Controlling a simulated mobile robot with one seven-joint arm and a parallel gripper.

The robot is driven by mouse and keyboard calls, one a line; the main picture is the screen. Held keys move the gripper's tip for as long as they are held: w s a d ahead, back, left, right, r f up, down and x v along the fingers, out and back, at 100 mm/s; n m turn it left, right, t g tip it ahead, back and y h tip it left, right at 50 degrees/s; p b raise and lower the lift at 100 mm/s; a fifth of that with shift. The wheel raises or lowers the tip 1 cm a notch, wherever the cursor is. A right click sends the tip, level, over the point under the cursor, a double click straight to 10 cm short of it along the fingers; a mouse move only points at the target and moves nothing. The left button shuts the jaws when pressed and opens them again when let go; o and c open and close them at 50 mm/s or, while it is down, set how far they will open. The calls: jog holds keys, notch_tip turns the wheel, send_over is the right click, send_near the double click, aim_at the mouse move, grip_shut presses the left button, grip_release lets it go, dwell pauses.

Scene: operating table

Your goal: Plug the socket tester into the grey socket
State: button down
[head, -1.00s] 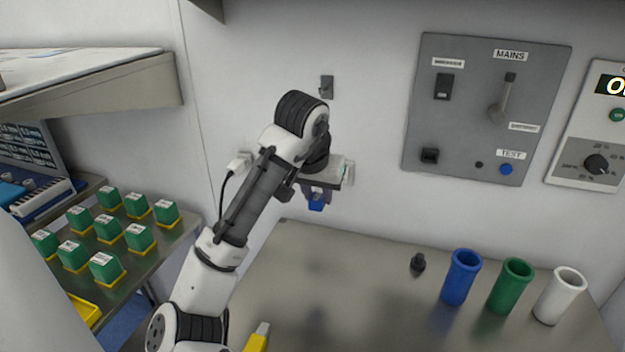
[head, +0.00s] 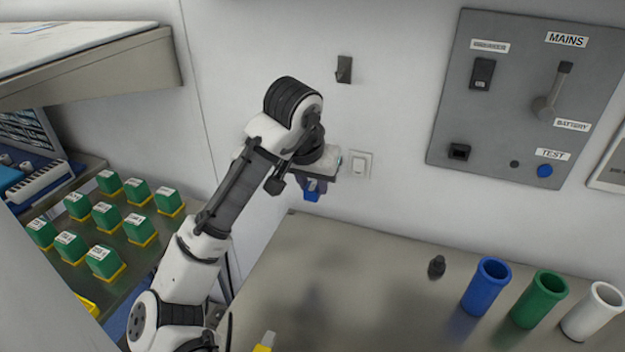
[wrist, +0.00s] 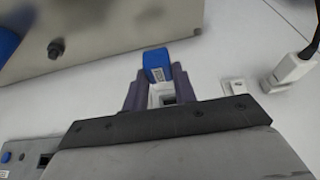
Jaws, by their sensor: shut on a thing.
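The blue socket tester (head: 311,194), a small block with a pale label, is held in my gripper (head: 314,184), in front of the wall and above the far-left edge of the table. In the wrist view the tester (wrist: 157,66) sticks out beyond the purple fingers of my gripper (wrist: 158,85), which are shut on it. A pale part with a dark square opening shows between the fingers.
A white wall switch (head: 360,164) is just right of my gripper. The wrist view shows a white plug with black cable (wrist: 290,70). Blue (head: 487,287), green (head: 540,298) and white (head: 593,311) cups and a small black knob (head: 437,266) stand on the steel table (head: 350,290).

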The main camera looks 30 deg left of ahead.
jog(key=shift+r, duration=0.1)
jog(key=shift+w+a+p, duration=0.25)
jog(key=shift+w+p, duration=0.15)
jog(key=shift+w, duration=0.6)
jog(key=shift+w+a+p, duration=0.25)
jog(key=shift+w+p, duration=0.1)
jog(key=shift+w, duration=0.65)
jog(key=shift+p, duration=0.8)
jog(key=shift+w+a+p, duration=0.2)
jog(key=shift+w+p, duration=0.1)
jog(key=shift+w, duration=0.45)
jog(key=shift+w+a+p, duration=0.2)
jog(key=shift+w+p, duration=0.1)
jog(key=shift+w, duration=0.4)
dwell(0.3)
jog(key=c, duration=1.1)
grip_release()
jog(key=shift+o, duration=0.2)
jog(key=b+v, duration=0.1)
jog(key=v, duration=1.2)
jog(key=shift+s+r, duration=0.15)
jog(key=shift+r, duration=0.15)
